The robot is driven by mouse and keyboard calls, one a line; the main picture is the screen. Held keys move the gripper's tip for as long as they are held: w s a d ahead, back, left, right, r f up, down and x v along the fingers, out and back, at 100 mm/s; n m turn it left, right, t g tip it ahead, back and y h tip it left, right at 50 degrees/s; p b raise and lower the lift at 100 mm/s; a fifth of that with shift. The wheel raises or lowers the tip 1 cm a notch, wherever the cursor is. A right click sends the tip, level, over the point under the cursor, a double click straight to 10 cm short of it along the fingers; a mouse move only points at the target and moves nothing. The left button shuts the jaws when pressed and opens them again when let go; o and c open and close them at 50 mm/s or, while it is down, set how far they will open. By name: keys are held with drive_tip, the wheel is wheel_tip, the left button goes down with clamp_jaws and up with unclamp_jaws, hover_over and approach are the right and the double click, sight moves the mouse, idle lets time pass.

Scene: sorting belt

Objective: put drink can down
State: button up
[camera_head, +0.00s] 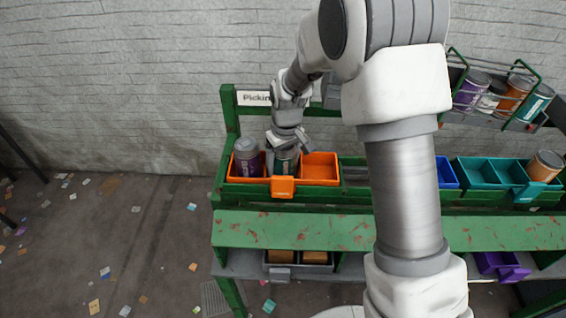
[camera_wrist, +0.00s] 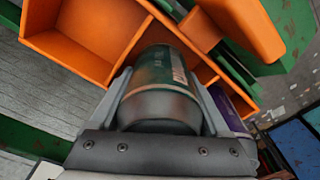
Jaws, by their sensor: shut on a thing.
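A dark green drink can (camera_wrist: 160,95) is between the two fingers of my gripper (camera_wrist: 165,100) in the wrist view. My gripper is shut on it. In the head view my gripper (camera_head: 286,143) is over the orange bin (camera_head: 320,170), and the green can (camera_head: 286,160) shows below it in the middle compartment. Whether the can touches the bin floor is hidden. A purple can (camera_head: 247,158) stands in the left compartment; part of it also shows beside my gripper in the wrist view (camera_wrist: 228,105). The right compartment is empty.
The bin sits on a green rack (camera_head: 290,229). A teal bin (camera_head: 485,172) with an orange can (camera_head: 545,166) stands to the right. A wire rack (camera_head: 480,62) of several cans is at upper right. My arm hides the middle.

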drive_tip(key=shift+f, duration=0.2)
drive_tip(key=o, duration=1)
drive_tip(key=r, duration=0.4)
drive_tip(key=r+p, duration=0.1)
drive_tip(key=r, duration=0.3)
drive_tip(key=s+r+p, duration=0.1)
drive_tip(key=r, duration=0.3)
drive_tip(key=shift+d+r, duration=0.3)
drive_tip(key=s+d+r+m+t, duration=0.3)
drive_tip(key=s+d+r, duration=0.6)
drive_tip(key=s+r, duration=0.25)
drive_tip(key=s+d+m, duration=0.1)
drive_tip(key=s, duration=0.3)
drive_tip(key=s+d+r+m+t, duration=0.1)
drive_tip(key=s+d, duration=0.1)
drive_tip(key=s, duration=0.2)
drive_tip(key=s+d+m, duration=0.1)
drive_tip(key=s, duration=0.3)
drive_tip(key=shift+s+d+r+t+h, duration=0.2)
drive_tip(key=shift+s+d+t+h, duration=0.1)
drive_tip(key=shift+s+d+t, duration=0.1)
